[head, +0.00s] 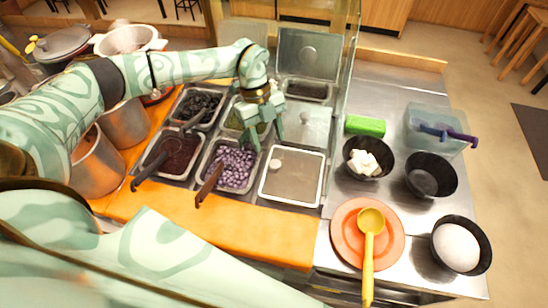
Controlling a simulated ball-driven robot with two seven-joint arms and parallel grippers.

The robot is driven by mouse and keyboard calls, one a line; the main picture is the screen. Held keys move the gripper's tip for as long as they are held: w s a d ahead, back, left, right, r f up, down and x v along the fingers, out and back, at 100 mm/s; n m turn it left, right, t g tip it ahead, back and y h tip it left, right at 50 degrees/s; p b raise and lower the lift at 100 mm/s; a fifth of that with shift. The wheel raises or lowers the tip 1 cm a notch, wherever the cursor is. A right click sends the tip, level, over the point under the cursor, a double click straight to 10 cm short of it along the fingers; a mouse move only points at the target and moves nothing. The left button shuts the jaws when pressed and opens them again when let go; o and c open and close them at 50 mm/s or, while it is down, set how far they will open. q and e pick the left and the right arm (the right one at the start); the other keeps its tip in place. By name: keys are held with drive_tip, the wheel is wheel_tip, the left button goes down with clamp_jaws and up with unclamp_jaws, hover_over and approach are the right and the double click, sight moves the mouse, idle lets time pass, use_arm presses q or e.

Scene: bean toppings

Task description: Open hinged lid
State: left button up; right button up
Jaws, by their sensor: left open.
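Square metal topping bins are set in the counter. A grey lid with a round knob (309,50) stands raised behind the back right bin (306,90). A flat lid (308,122) lies on the middle right bin, just right of my left gripper. Another flat lid with a knob (293,180) covers the front right bin. My left gripper (265,140) is open, pointing down over the bins beside the middle right lid. I cannot tell whether it touches that lid. It partly hides the bin with green contents (236,115). My right gripper is not in view.
Bins of purple beans (232,168), dark red paste (172,155) and black topping (200,106) have handles sticking out. To the right are black bowls (431,175), an orange plate (342,230) with a yellow ladle (370,245), a green block (365,125) and a clear tub (425,125).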

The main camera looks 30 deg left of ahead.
sight(275, 164)
use_arm(q)
drive_tip(key=x, duration=0.7)
drive_tip(key=shift+f+b, duration=0.2)
drive_tip(key=shift+b, duration=0.1)
drive_tip(key=shift+r, duration=0.1)
clamp_jaws()
